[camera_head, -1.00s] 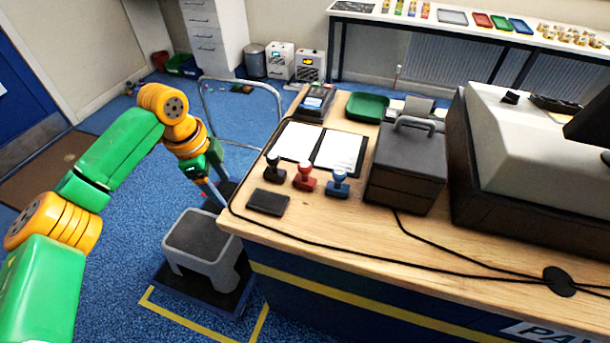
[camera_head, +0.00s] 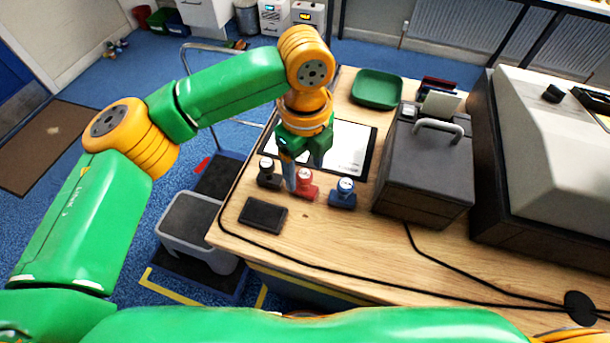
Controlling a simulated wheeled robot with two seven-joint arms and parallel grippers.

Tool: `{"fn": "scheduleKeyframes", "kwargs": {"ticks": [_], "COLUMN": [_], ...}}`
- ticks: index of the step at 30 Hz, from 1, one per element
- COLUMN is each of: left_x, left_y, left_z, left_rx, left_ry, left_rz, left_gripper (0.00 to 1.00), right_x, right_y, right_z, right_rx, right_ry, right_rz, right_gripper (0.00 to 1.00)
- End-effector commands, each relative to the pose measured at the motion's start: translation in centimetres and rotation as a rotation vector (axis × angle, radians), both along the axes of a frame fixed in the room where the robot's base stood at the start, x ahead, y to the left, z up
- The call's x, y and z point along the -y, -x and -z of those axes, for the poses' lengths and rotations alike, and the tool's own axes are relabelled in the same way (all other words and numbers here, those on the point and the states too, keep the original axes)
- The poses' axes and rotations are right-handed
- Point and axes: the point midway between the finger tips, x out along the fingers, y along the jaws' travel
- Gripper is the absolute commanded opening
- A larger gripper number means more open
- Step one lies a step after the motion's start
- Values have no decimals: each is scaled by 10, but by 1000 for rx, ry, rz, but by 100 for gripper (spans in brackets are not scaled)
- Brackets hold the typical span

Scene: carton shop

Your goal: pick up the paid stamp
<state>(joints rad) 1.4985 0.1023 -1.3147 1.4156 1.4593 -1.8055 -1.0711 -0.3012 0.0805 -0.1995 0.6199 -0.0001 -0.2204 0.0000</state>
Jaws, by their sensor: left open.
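Three stamps stand upright in a row on the wooden counter: a black stamp (camera_head: 269,176), a red stamp (camera_head: 305,187) and a blue stamp (camera_head: 342,193). Their labels are too small to read, so I cannot tell which is the paid stamp. My left gripper (camera_head: 303,172) is open, with its fingers pointing down at the red stamp. One finger overlaps the left edge of the red stamp in the picture; whether it touches is unclear. The left gripper holds nothing that I can see. My right gripper is out of view.
A dark ink pad (camera_head: 263,215) lies in front of the stamps. A black cable (camera_head: 330,275) runs along the counter's front.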

Motion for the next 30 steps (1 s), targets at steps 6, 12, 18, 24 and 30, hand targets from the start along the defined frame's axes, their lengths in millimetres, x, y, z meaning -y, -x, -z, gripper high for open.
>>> {"fn": "scheduleKeyframes", "kwargs": {"ticks": [6,12,18,24,30], "left_x": [0,0,0,0,1], "left_y": [0,0,0,0,-1], "left_z": [26,27,26,26,13], "left_rx": [1,1,1,1,4], "left_ry": [1,1,1,1,3], "left_rz": [-1,-1,-2,-2,-3], "left_gripper": [71,63,9,0,0], "right_x": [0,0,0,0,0], "right_y": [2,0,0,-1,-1], "right_z": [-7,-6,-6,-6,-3], "right_rx": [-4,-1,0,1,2], "right_ry": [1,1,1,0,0], "right_rz": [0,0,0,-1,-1], "right_gripper": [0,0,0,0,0]}}
